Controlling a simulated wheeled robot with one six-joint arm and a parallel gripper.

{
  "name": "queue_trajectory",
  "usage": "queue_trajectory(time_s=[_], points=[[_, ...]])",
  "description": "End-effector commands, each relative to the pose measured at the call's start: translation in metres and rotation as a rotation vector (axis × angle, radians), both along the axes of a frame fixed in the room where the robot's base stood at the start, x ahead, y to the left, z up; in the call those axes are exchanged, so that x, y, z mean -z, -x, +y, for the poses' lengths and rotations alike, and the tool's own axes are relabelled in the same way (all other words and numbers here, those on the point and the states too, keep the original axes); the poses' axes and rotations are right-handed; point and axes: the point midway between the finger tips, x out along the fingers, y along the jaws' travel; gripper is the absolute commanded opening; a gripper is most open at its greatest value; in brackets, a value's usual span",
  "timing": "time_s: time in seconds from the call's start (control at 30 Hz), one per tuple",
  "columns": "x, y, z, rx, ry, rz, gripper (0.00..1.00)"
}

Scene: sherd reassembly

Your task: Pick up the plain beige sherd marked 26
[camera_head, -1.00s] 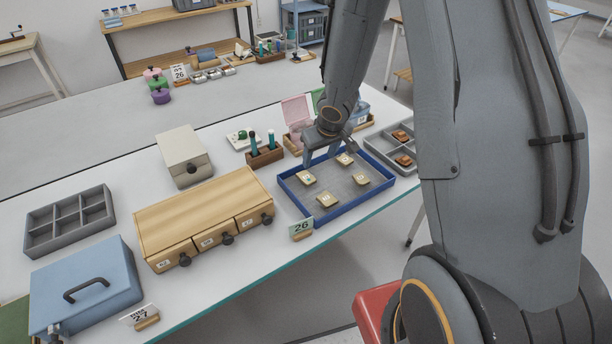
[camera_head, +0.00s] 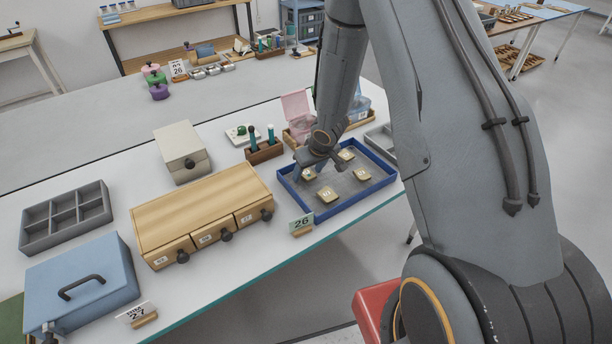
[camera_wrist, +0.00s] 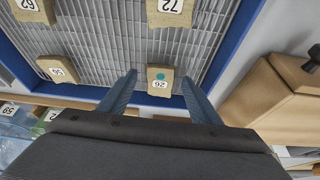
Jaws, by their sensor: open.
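The beige sherd marked 26 (camera_wrist: 160,80) lies in the blue-rimmed tray (camera_head: 330,215), near its wall. In the wrist view it shows a white label and a small teal dot. My gripper (camera_wrist: 159,77) is open, with one finger on each side of this sherd and visible gaps between. I cannot tell exactly how far the fingertips are above the tray floor. In the head view the sherd (camera_head: 309,174) is close beside my gripper (camera_head: 318,169), partly covered by it.
Other sherds in the tray include one marked 72 (camera_wrist: 169,12) and two more at left in the wrist view.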

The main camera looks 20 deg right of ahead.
Motion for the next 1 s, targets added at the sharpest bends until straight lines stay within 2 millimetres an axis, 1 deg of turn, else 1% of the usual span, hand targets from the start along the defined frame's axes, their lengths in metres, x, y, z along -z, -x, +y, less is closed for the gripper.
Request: queue_trajectory(time_s=[0.27,0.3,0.37,0.5,0.57,0.87,1.0], points=[[0.0026,-0.0018,0.0005,-0.001,0.000,-0.001,0.57],[0.0026,-0.0017,0.0006,-0.001,0.000,-0.001,0.54],[0.0026,-0.0016,0.0006,-0.001,0.000,-0.001,0.44],[0.0027,-0.0016,0.0005,-0.001,0.000,-0.001,0.20],[0.0026,-0.0015,0.0005,-0.001,0.000,-0.001,0.11],[0.0023,-0.0016,0.0006,-0.001,0.000,-0.001,0.10],[-0.0020,-0.0017,0.0006,0.000,-0.001,-0.002,0.10]])
